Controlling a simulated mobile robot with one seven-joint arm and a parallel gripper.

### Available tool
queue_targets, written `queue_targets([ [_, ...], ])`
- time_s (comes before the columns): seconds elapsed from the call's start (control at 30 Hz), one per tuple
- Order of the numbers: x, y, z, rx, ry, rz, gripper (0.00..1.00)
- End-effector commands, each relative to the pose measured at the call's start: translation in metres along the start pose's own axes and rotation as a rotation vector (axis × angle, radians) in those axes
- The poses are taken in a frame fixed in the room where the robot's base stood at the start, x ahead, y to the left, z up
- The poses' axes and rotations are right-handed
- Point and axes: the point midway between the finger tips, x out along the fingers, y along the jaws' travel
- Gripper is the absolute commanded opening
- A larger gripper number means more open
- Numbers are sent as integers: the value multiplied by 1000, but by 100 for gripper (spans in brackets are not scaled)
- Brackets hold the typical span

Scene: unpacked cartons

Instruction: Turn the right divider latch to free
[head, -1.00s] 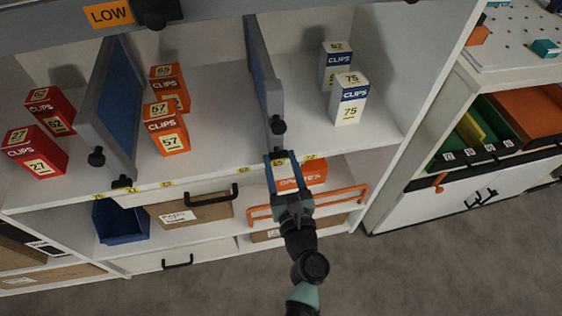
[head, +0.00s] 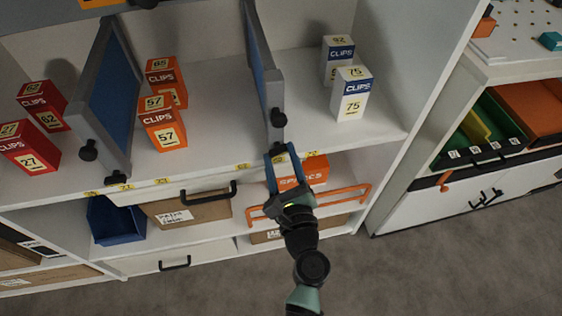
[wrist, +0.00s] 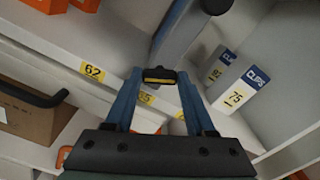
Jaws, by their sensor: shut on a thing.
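The right divider (head: 262,75) is a blue panel with a grey frame, standing upright on the upper shelf. A black knob (head: 278,117) sits on its front end. My gripper (head: 280,152) is at the shelf's front edge, just below that knob. In the wrist view its two blue fingers are closed on a small black latch with a yellow strip (wrist: 160,76), which lies crosswise between the fingertips. The latch is mostly hidden by the fingers in the head view. The divider's lower front end (wrist: 175,28) rises just beyond the latch.
The left divider (head: 108,95) stands between red and orange CLIPS boxes (head: 162,124). White-and-blue CLIPS boxes (head: 351,93) stand right of the right divider. Below are an orange box (head: 314,168), an orange rail (head: 345,193) and a blue bin (head: 115,222).

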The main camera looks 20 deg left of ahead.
Motion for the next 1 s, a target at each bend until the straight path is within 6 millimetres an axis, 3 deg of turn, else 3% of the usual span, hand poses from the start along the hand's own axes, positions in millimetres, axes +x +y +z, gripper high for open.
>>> queue_targets([
  [1.0,0,2,-4,-925,1,0,0],
])
